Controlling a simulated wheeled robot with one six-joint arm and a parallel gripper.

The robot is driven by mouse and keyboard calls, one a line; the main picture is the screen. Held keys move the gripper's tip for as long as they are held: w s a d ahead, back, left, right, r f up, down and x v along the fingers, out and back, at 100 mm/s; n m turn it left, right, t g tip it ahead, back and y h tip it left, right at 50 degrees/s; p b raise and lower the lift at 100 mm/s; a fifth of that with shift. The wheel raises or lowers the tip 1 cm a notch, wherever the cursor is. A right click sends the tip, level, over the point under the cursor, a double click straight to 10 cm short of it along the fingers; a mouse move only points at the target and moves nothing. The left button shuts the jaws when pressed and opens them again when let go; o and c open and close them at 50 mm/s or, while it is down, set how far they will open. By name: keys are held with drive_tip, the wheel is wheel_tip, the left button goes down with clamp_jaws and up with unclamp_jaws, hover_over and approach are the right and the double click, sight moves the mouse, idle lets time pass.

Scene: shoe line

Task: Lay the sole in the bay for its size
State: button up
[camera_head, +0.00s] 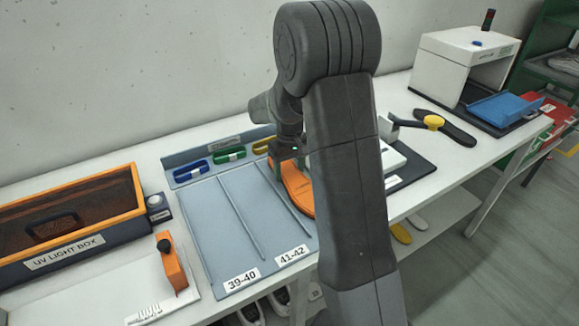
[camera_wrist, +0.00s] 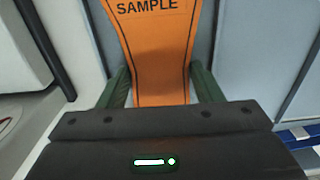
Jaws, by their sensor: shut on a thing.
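The orange sole (camera_head: 297,189), printed "SAMPLE" in the wrist view (camera_wrist: 158,40), is held between the two green fingers of my gripper (camera_wrist: 161,90). In the head view my gripper (camera_head: 288,155) is at the back of the grey-blue bay tray (camera_head: 232,215). The sole is over the tray's right-hand bay, right of the second divider. My arm hides part of the sole and this bay's front label. The other bays are marked 39-40 (camera_head: 242,279) and 41-42 (camera_head: 293,254) and look empty. I cannot tell whether the sole touches the tray floor.
Blue (camera_head: 190,173), green (camera_head: 230,155) and yellow pieces sit on the tray's back panel. The UV light box (camera_head: 68,245) and an orange tool (camera_head: 173,268) stand left.

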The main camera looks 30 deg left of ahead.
drive_tip(key=o, duration=1.3)
wheel_tip(320, 180, up, 14)
drive_tip(key=shift+f, duration=0.15)
drive_tip(key=shift+f, duration=0.1)
wheel_tip(320, 180, down, 13)
drive_tip(key=shift+f+p, duration=0.1)
drive_tip(key=shift+p, duration=0.2)
wheel_tip(320, 180, up, 2)
drive_tip(key=shift+r+p, duration=0.1)
drive_tip(key=shift+p, duration=0.45)
